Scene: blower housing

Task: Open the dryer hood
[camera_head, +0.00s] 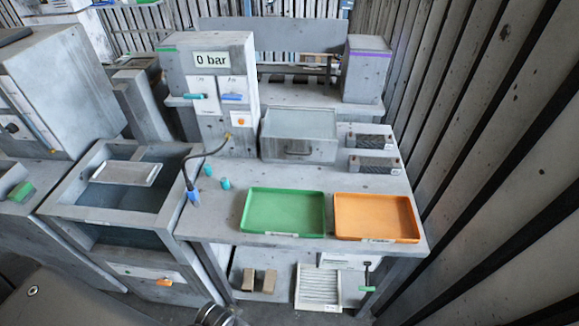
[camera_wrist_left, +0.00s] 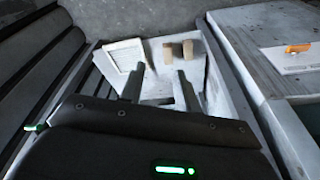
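A grey box-shaped hood (camera_head: 299,134) with a handle on its front sits at the back of the worktable in the head view. It looks shut; I take it to be the dryer hood. My left gripper (camera_wrist_left: 160,88) shows in the left wrist view with its two fingers apart and nothing between them. Behind the fingers is the shelf under the worktable, away from the hood. The hood is not seen in the wrist view. My right gripper is in neither view.
A green tray (camera_head: 284,212) and an orange tray (camera_head: 376,217) lie at the worktable's front (camera_head: 215,228). A cabinet with a "0 bar" display (camera_head: 212,59) stands left of the hood. Two dark blocks (camera_head: 370,142) (camera_head: 374,164) sit to its right. A sink (camera_head: 84,211) is at left.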

